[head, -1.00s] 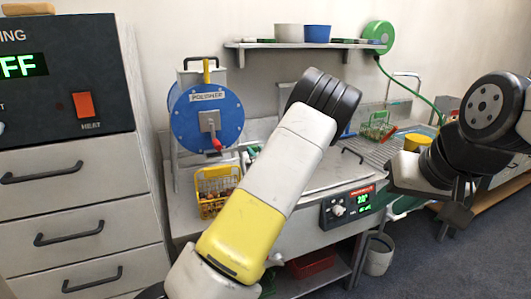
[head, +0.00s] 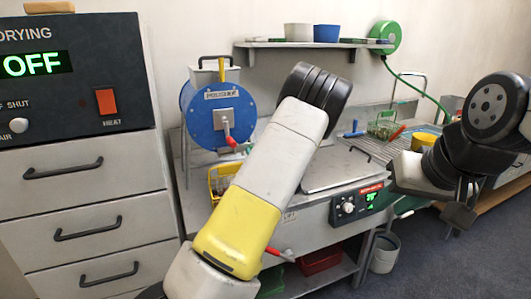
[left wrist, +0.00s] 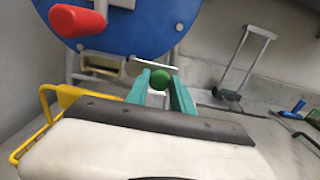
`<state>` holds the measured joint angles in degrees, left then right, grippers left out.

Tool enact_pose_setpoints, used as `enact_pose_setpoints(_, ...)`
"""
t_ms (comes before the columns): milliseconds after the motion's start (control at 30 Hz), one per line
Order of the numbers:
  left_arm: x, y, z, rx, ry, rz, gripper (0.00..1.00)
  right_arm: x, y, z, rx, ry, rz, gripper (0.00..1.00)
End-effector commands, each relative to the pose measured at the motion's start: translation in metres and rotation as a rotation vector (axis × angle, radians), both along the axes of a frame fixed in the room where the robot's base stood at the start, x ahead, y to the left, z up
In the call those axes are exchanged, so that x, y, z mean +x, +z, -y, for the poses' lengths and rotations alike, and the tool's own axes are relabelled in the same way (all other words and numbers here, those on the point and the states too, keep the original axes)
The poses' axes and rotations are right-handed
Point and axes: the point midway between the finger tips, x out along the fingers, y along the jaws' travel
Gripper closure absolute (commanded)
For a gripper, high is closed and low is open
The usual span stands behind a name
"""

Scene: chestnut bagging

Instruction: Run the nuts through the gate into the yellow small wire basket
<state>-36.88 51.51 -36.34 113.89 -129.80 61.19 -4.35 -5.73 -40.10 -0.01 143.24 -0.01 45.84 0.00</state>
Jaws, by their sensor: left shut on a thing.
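The blue polisher drum (head: 202,128) stands on the bench, with a red crank handle (head: 231,141). In the left wrist view the drum (left wrist: 140,22) and red handle (left wrist: 78,20) are close. The yellow wire basket (head: 214,184) is below the drum, mostly hidden by my left arm; its rim also shows in the left wrist view (left wrist: 47,100). My left gripper (left wrist: 161,82) has teal fingers shut on a green knob (left wrist: 161,79) below the drum. It is hidden in the head view. My right gripper (head: 464,205) hangs at the right, away from the polisher; its opening is unclear. Nuts cannot be made out.
A drying cabinet (head: 75,75) with drawers stands at the left. A green wire basket (head: 383,130) and yellow container (head: 424,141) are at the back right. A shelf (head: 310,45) is above the bench. A grey bin (head: 384,253) stands on the floor.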

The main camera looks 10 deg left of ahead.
Motion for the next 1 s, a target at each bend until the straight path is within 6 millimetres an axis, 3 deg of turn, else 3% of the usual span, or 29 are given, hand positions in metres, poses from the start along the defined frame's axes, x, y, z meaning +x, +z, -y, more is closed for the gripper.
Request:
enact_pose_setpoints(33,-0.002,-0.002,-0.003,0.0,0.007,-0.004,0.66,0.0,0.0,0.0,0.0,0.0,0.0,0.71)
enact_pose_setpoints(100,-0.002,-0.002,-0.003,0.001,0.007,-0.003,0.52,0.0,0.0,0.0,0.0,0.0,0.0,0.71)
enact_pose_setpoints(133,-0.002,-0.001,-0.003,0.001,0.007,-0.003,0.5,0.0,0.0,0.0,0.0,0.0,0.0,0.71)
enact_pose_setpoints(467,-0.003,-0.001,-0.001,0.0,0.004,-0.001,0.5,0.0,0.0,0.0,0.0,0.0,0.0,0.71)
enact_pose_setpoints(1000,-0.064,-0.001,0.039,0.001,0.006,-0.003,0.5,0.0,0.0,0.0,0.0,0.0,0.0,0.71)
